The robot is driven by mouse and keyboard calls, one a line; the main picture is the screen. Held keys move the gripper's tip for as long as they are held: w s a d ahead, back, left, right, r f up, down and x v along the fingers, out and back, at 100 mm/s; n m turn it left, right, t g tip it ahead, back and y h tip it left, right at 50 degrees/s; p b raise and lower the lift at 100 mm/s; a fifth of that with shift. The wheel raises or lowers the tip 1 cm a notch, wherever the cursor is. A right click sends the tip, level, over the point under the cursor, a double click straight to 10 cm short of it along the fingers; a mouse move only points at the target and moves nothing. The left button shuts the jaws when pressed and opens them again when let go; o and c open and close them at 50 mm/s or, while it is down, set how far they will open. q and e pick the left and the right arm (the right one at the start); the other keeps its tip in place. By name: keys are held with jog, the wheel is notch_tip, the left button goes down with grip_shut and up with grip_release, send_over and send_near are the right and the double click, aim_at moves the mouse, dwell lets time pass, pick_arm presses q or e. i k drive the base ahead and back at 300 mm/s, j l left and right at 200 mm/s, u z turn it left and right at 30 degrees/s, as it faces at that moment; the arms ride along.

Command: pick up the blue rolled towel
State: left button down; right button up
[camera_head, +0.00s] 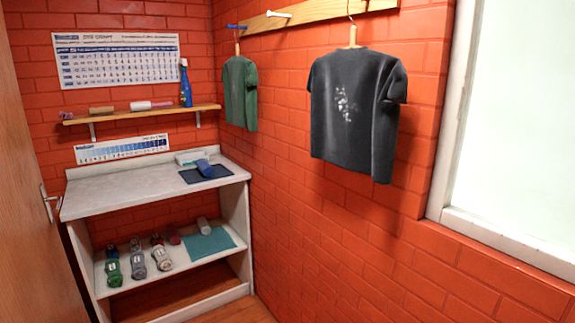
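A small blue rolled thing (203,166), which looks like the blue rolled towel, lies on the white countertop (120,190) toward its back right. It rests on or against a flat dark blue mat (212,174). A pale, whitish item (188,157) lies just behind it. Neither of my grippers shows in the head view.
A lower shelf (190,266) holds several bottles, a grey roll (204,225) and a teal mat (210,243). A wooden wall shelf (140,114) hangs above the counter. A door (35,200) stands at left. Shirts (355,110) hang from a right wall rail (300,17).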

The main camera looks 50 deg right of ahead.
aim_at(202, 165)
jog(key=z, duration=1.2)
jog(key=i+l, duration=0.25)
jog(key=l, duration=0.15)
jog(key=i+l, duration=0.15)
jog(key=i, duration=0.5)
jog(key=i+l, duration=0.2)
jog(key=i, duration=0.4)
jog(key=z, duration=0.05)
